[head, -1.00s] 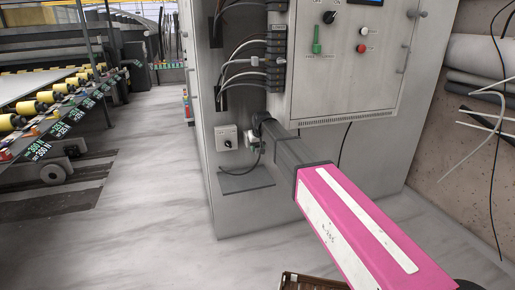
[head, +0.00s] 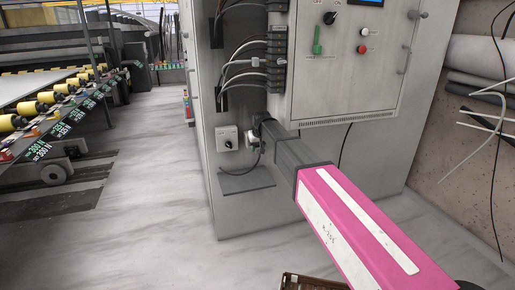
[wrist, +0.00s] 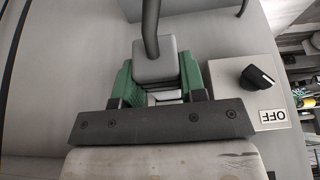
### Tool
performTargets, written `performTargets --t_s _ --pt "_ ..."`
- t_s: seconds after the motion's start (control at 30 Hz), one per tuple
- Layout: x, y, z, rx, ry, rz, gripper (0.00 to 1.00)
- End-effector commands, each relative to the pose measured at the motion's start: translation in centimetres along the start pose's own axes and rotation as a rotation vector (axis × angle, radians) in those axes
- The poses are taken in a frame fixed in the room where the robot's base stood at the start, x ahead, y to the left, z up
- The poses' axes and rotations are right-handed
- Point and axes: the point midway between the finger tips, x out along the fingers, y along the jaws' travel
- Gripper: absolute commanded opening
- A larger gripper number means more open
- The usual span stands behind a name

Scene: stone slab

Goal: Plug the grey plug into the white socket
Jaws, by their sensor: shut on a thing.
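My gripper (head: 252,143) is at the front of the grey cabinet, low on its left part. In the wrist view its green fingers (wrist: 156,82) are shut on the grey plug (wrist: 155,67), one on each side. A dark grey cable rises from the plug toward the top of that view. The dark bar of my gripper covers the lower part of the plug. I cannot make out the white socket for sure, and cannot tell whether the plug touches it. In the head view the plug is too small and too covered by my arm to judge.
A switch box with a black knob (head: 228,143) is on the cabinet just left of my gripper; the wrist view shows its OFF label (wrist: 273,116). Wires and terminal blocks (head: 277,60) are above. A ledge (head: 247,181) is below. Floor to the left is clear.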

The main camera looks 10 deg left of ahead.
Motion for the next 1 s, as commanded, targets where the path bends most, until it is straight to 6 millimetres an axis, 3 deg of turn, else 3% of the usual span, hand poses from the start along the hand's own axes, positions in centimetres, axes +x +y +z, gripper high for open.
performTargets --t_s 1.0 --pt "0.3 -0.01 -0.78 0.0 0.001 0.0 0.05"
